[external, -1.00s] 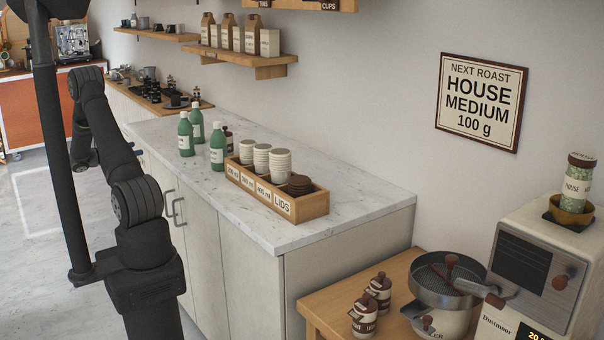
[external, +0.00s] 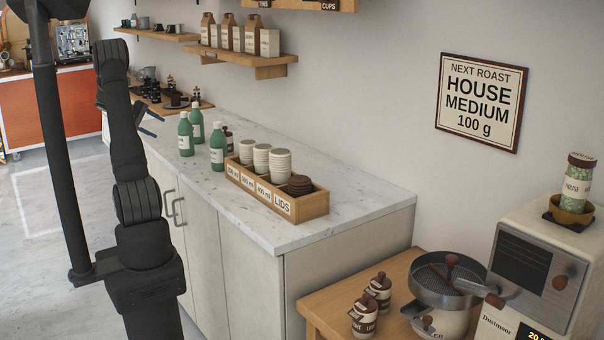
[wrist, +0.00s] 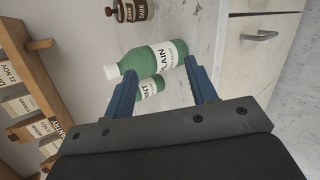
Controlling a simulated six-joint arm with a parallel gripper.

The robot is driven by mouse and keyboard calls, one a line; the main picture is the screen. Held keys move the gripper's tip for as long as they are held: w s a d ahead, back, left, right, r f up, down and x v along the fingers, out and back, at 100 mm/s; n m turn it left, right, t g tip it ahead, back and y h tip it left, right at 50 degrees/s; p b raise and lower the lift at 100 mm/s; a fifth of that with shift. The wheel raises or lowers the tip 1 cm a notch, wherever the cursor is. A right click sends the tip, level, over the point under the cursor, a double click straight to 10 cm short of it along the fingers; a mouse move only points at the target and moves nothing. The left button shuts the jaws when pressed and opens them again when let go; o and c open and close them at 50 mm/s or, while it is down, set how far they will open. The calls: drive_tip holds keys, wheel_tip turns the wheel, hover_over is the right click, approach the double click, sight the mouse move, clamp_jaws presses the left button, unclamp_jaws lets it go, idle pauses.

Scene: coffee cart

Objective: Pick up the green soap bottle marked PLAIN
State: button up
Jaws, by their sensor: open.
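In the wrist view the green bottle marked PLAIN (wrist: 158,56) lies ahead of the fingertips. A second green bottle (wrist: 151,86), its label partly hidden and ending in "NT", shows between the fingers. My gripper (wrist: 160,68) is open and empty, its blue fingers framing the bottles. In the external view my gripper (external: 151,122) is left of the bottles, apart from them.
A brown jar (wrist: 132,10) stands beside the bottles. A wooden organiser (external: 312,205) with cups and lids sits right of them. A wooden shelf (wrist: 45,75) with bags shows at left in the wrist view.

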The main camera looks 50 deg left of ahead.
drive_tip(key=w+r+m+g+y, duration=0.2)
drive_tip(key=w+r+m+g, duration=0.1)
drive_tip(key=r+m, duration=0.35)
drive_tip(key=m+g+y, duration=0.2)
drive_tip(key=m+y, duration=0.1)
drive_tip(key=m, duration=0.5)
approach(183, 112)
drive_tip(key=x, duration=0.6)
drive_tip(key=shift+s+a+f, duration=0.15)
drive_tip(key=shift+a+f, duration=0.15)
drive_tip(key=shift+a, duration=0.1)
drive_tip(key=shift+w+d+x, duration=0.1)
drive_tip(key=shift+w+x, duration=0.05)
drive_tip(key=shift+x, duration=1.4)
drive_tip(key=shift+w+d+x, duration=0.15)
drive_tip(key=shift+x, duration=1.45)
drive_tip(key=shift+r, duration=0.15)
clamp_jaws()
